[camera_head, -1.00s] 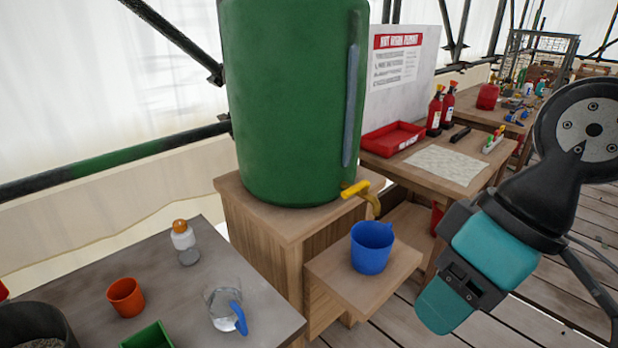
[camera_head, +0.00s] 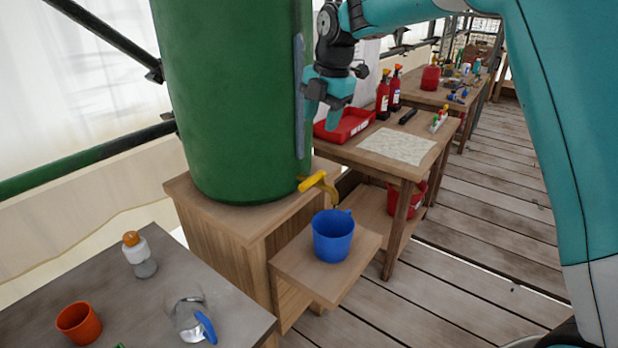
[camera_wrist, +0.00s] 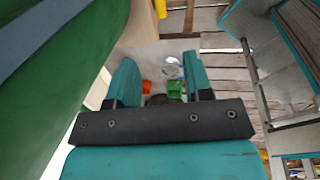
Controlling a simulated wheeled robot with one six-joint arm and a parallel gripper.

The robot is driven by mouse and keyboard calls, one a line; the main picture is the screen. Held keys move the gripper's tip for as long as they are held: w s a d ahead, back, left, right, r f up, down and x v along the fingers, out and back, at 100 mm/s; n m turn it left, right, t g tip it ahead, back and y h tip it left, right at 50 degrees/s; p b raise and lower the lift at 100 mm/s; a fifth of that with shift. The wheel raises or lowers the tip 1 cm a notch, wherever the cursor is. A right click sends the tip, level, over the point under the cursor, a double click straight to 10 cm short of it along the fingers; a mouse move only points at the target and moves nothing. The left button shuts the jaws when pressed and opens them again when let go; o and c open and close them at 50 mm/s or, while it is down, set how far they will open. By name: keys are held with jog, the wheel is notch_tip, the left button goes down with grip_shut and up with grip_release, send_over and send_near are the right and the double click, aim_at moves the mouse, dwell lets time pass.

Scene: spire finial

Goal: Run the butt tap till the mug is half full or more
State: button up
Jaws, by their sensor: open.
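The green butt (camera_head: 235,100) stands on a wooden stand, with a pale blue level strip (camera_head: 299,95) up its side. Its yellow tap (camera_head: 318,184) sticks out low on the right side. The blue mug (camera_head: 333,238) stands upright on a small wooden shelf below the tap; its contents are hidden. No stream shows from the tap. My gripper (camera_head: 320,120) is above and behind the tap, beside the butt, open and apart from tap and mug. In the wrist view its two teal fingers (camera_wrist: 160,82) are spread with nothing between them.
A grey table (camera_head: 230,300) at lower left holds an orange cup (camera_head: 79,323), a clear jug with blue handle (camera_head: 190,318) and a bottle (camera_head: 139,255). The plank floor at right is mostly clear.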

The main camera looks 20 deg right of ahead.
aim_at(308, 180)
jog(key=w+f, duration=0.1)
jog(key=f, duration=0.4)
jog(key=w+a+f+p, duration=0.1)
jog(key=f, duration=0.5)
jog(key=a+f+p, duration=0.1)
jog(key=f, duration=0.5)
jog(key=shift+w, duration=0.4)
grip_shut()
